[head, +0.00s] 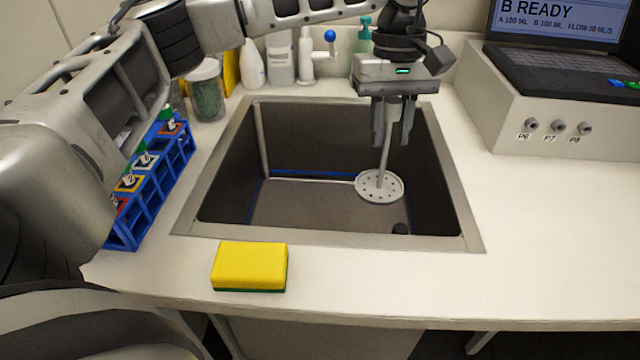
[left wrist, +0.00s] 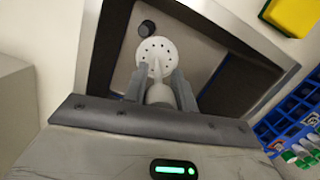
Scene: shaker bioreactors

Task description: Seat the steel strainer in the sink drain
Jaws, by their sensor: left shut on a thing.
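The steel strainer (head: 380,187) is a pale perforated disc with a thin upright stem, hanging inside the sink (head: 467,225). My left gripper (head: 393,135) is shut on the stem, above the disc. In the left wrist view the gripper (left wrist: 160,80) points at the strainer disc (left wrist: 157,52). A dark round spot, which looks like the drain (head: 401,228), lies on the sink floor in front of and right of the disc. It also shows just beyond the disc in the left wrist view (left wrist: 147,28). The disc's exact height above the floor is hard to tell. My right gripper is out of view.
A yellow sponge (head: 249,265) lies on the front counter. A blue rack (head: 150,190) with vials stands left of the sink, near my arm. Bottles, a jar (head: 206,92) and a blue-knobbed tap (head: 310,55) stand behind. A laptop on a box (head: 560,110) is at right.

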